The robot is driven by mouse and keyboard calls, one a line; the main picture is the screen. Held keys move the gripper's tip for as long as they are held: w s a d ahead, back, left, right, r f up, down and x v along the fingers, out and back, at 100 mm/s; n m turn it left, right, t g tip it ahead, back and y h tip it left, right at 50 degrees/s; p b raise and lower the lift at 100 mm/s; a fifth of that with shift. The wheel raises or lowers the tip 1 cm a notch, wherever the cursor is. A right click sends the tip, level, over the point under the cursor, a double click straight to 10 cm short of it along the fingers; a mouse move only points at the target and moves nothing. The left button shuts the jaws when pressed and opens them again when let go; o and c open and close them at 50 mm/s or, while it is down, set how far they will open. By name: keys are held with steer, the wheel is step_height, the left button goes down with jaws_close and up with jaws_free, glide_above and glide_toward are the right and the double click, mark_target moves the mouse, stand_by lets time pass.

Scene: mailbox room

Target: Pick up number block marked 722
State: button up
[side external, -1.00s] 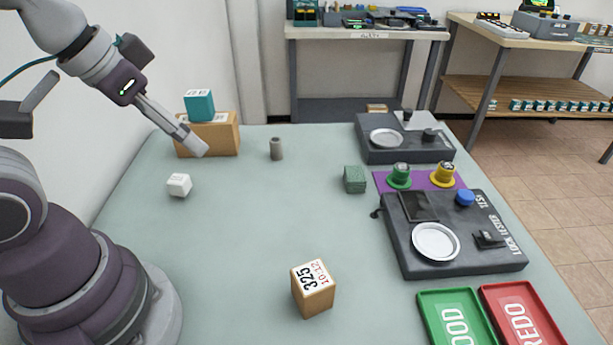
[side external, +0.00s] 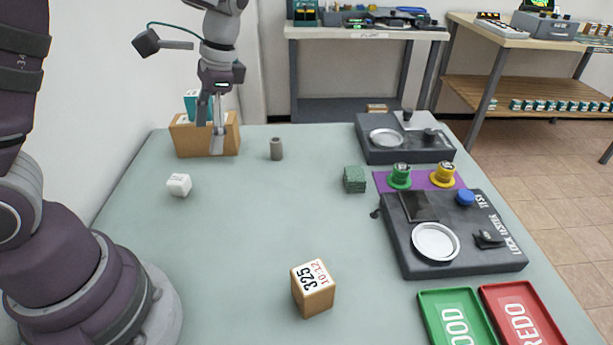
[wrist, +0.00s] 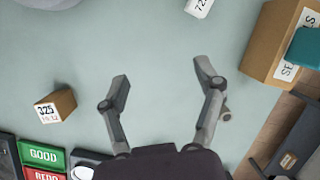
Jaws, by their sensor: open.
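A small white block (side external: 179,185) sits on the table at the left in the side view. In the wrist view the white block (wrist: 199,7) is cut by the top edge and shows digits starting with 72; the rest is hard to read. My gripper (side external: 211,142) is above the table's far left part, in front of the cardboard box. In the wrist view my gripper (wrist: 162,78) has its fingers spread with nothing between them. The white block is beyond the fingertips, apart from them.
A grey cylinder (side external: 276,149), a green block (side external: 354,180) and a tan 325 block (side external: 313,288) stand on the table. Testers and trays fill the right side. The middle is clear.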

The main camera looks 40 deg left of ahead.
steer(key=w+a+f+m+g+y, duration=0.2)
steer(key=a+f+m+g+y, duration=0.15)
steer(key=f+y, duration=0.2)
steer(key=m+g+y, duration=0.2)
steer(key=m+y, duration=0.2)
steer(key=m, duration=0.1)
glide_toward(186, 180)
steer(key=shift+n+t+h+x, duration=0.25)
steer(key=shift+x, duration=0.75)
steer(key=x, duration=1)
steer(key=shift+s+a+r, duration=0.1)
steer(key=shift+s+a, duration=0.1)
steer(key=c, duration=1)
steer(key=shift+c, duration=0.2)
